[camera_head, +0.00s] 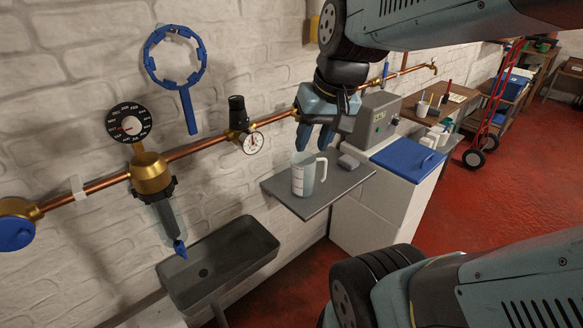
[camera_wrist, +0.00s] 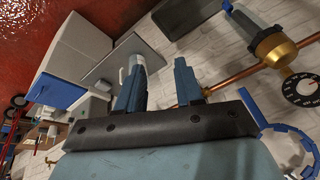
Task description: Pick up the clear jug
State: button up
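The clear jug (camera_head: 303,178) stands upright on a small grey wall shelf (camera_head: 273,188) in the head view, with its handle toward the right. My gripper (camera_head: 315,145) is above the jug with its fingers apart, pointing down, and nothing is between them. In the wrist view the jug (camera_wrist: 134,64) shows beyond my left finger, which hides its lower part in the picture. My open gripper (camera_wrist: 160,85) appears apart from the jug there.
A copper pipe (camera_head: 200,144) with a gauge runs along the white brick wall behind. A dark sink (camera_head: 218,262) is at lower left. A white cabinet with a blue lid (camera_head: 408,158) stands right of the shelf.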

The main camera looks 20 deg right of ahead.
jog(key=w+a+f+m+g+y, duration=0.25)
jog(key=w+f+m+y, duration=0.3)
jog(key=f, duration=0.35)
jog(key=m+t+h, duration=0.4)
jog(key=m+t, duration=1.3)
jog(key=m, duration=1.1)
send_near(326, 165)
jog(key=shift+n, duration=0.25)
jog(key=shift+w+a+r, duration=0.1)
jog(key=shift+w+a, duration=0.15)
jog(key=shift+w, duration=1.5)
jog(key=shift+w+a+f, duration=0.1)
jog(key=shift+w+a, duration=0.1)
jog(key=shift+w, duration=1.55)
jog(key=shift+w+a+r, duration=0.1)
jog(key=shift+w+a, duration=0.15)
jog(key=shift+w, duration=1.5)
jog(key=shift+c, duration=0.3)
